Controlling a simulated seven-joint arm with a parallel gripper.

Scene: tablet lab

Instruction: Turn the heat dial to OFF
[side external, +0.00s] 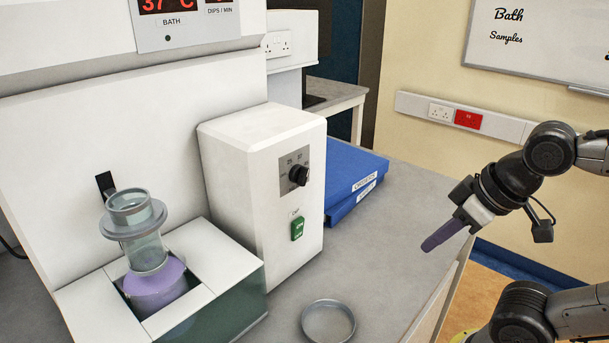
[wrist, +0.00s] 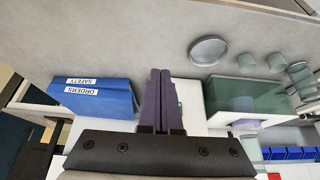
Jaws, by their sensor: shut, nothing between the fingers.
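The heat dial (side external: 299,175) is a black knob on a grey plate on the front of a white box (side external: 262,190) in the side external view. Its pointer setting is too small to read. A green switch (side external: 297,228) sits below the dial. My gripper (side external: 428,245) is right of the box, apart from the dial, over the right edge of the bench. Its purple fingers are shut with nothing between them. In the wrist view the shut fingers (wrist: 158,100) hide the dial, and part of the green switch shows beside them.
Blue binders (side external: 352,180) lie right of the box on the grey bench (side external: 385,235). A shallow metal dish (side external: 328,321) lies in front. A water bath (side external: 215,290) with a glass tube (side external: 145,250) stands left. The bench between box and gripper is clear.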

